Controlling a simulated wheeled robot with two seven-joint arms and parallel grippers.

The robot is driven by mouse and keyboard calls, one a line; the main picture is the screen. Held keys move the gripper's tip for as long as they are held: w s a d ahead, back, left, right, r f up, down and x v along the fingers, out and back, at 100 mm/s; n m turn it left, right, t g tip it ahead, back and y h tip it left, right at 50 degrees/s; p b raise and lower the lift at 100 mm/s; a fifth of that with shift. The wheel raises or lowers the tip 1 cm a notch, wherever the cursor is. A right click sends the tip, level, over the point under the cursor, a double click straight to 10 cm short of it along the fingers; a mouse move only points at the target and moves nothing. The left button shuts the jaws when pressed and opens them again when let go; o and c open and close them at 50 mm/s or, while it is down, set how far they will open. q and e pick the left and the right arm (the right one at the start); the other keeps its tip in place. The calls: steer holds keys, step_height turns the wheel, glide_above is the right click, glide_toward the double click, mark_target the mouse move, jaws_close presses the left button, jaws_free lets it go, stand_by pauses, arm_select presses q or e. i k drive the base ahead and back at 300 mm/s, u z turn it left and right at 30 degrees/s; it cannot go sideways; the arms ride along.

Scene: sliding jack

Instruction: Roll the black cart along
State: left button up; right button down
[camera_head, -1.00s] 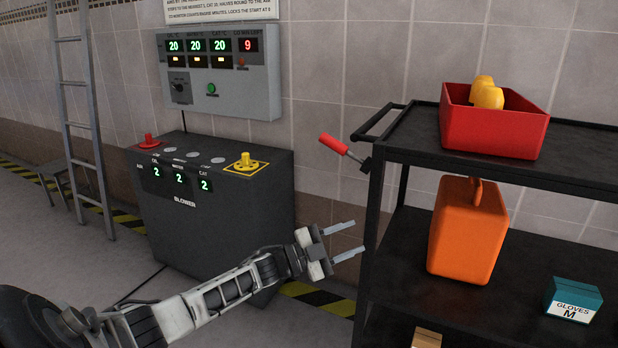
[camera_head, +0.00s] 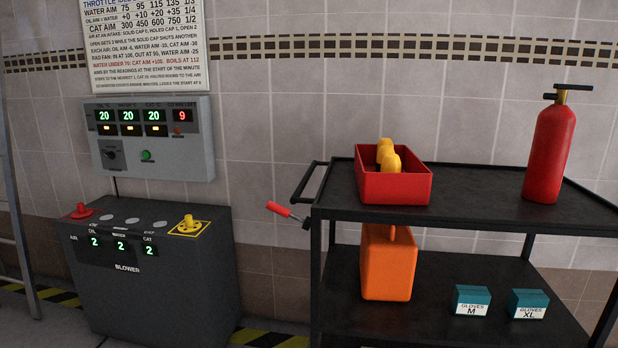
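The black cart (camera_head: 470,188) stands at the right, against the tiled wall, with an upper and a lower shelf. Its bar handle (camera_head: 308,182) sticks out at the left end of the upper shelf. A red-handled lever or tool (camera_head: 279,209) juts out to the left just below that handle. The cart's wheels are below the picture. Neither of my grippers shows in this view.
On the cart are a red bin (camera_head: 396,188) with yellow items, a red extinguisher (camera_head: 549,150), an orange container (camera_head: 388,268) and two glove boxes (camera_head: 472,300). A dark blower cabinet (camera_head: 160,290) stands left of the cart, with a narrow floor gap between.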

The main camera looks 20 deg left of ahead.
mark_target(464, 196)
steer(key=u, duration=1)
steer(key=i, duration=1.5)
steer(key=z, duration=0.35)
